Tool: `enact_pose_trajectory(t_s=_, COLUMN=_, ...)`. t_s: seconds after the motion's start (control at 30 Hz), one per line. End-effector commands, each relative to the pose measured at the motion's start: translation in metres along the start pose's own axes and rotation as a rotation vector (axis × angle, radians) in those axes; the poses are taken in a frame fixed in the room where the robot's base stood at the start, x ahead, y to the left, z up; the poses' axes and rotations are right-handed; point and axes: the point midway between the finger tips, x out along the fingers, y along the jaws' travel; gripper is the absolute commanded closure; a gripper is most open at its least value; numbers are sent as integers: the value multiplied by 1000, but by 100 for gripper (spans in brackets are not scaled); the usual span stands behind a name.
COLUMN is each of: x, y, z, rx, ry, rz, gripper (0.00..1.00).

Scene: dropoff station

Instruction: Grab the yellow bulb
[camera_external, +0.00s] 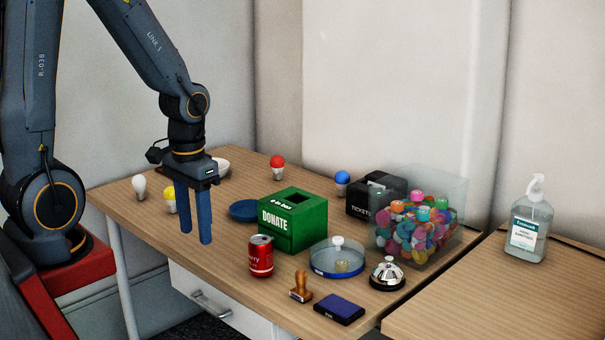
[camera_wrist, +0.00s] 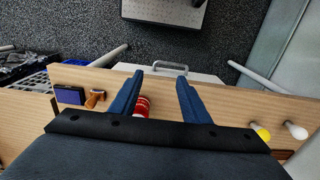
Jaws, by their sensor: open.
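The yellow bulb (camera_external: 169,199) stands on the left part of the wooden table, partly close behind my gripper in the external view. It also shows at the right of the wrist view (camera_wrist: 262,133), outside the space between the fingers. My gripper (camera_external: 206,241) points down with its two blue fingers apart and nothing between them. It is to the right of the yellow bulb in the external view, near the table's front edge. In the wrist view the fingers (camera_wrist: 160,76) frame the table edge.
A white bulb (camera_external: 139,187) stands just left of the yellow one. A red bulb (camera_external: 277,166) and a blue bulb (camera_external: 342,182) stand farther back. A green donate box (camera_external: 293,221), a blue dish (camera_external: 243,210) and a red can (camera_external: 261,257) lie right of my gripper.

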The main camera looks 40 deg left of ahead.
Motion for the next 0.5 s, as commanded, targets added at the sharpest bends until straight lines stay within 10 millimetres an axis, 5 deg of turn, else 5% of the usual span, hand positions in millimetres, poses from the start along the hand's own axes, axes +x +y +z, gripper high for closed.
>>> enact_pose_trajectory(t_s=0.33, x=0, y=-1, z=-1, rx=-4, ry=0, rz=-1, gripper=46)
enact_pose_trajectory(t_s=0.5, x=-2, y=-23, z=-25, rx=-134, ry=3, rz=-34, gripper=46)
